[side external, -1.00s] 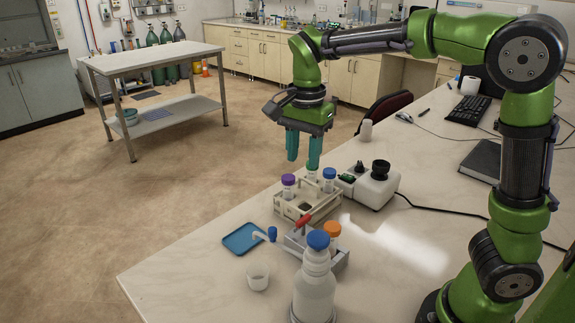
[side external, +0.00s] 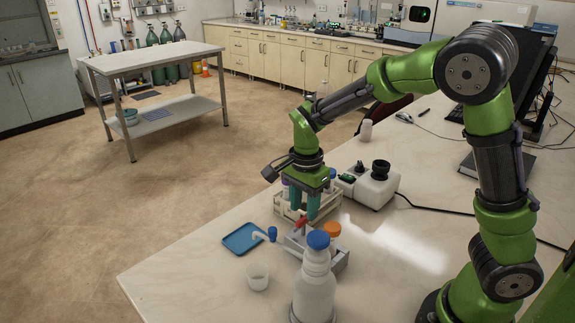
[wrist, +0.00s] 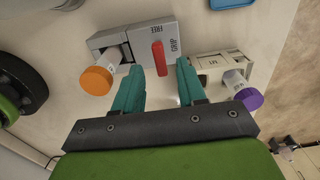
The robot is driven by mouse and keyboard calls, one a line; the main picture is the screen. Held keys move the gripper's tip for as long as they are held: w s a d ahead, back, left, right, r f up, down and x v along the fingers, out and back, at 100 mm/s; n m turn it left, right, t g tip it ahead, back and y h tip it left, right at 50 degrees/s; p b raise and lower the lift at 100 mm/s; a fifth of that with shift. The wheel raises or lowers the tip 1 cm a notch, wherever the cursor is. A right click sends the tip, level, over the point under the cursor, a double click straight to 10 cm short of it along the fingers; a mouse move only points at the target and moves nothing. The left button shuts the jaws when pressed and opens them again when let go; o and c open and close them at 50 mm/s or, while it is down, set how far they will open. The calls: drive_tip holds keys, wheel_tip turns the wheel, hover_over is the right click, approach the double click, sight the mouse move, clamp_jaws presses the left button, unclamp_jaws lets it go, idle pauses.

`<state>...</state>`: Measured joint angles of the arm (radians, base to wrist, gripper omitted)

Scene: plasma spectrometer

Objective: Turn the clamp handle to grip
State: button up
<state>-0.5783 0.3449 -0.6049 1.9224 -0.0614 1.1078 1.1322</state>
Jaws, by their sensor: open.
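The grey clamp (side external: 341,263) stands on the bench, with its red handle (side external: 301,222) on top. In the wrist view the red handle (wrist: 158,58) lies beside the printed words FREE and GRIP on the clamp's grey top (wrist: 189,24). An orange-capped tube (wrist: 97,80) sits at the clamp; its cap also shows in the side view (side external: 331,229). My gripper (side external: 305,212) points down with its teal fingers apart, just above the handle. In the wrist view the handle appears between the fingertips of my gripper (wrist: 159,65); I cannot tell whether they touch it.
A tube rack (side external: 322,208) stands just behind the clamp, partly hidden by my gripper. A white wash bottle (side external: 313,289) with a blue cap stands in front. A blue tray (side external: 240,240) and small cup (side external: 258,276) lie left. A white instrument (side external: 372,188) is behind right.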

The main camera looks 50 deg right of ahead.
sight(303, 227)
drive_tip(key=shift+f, duration=1.25)
clamp_jaws()
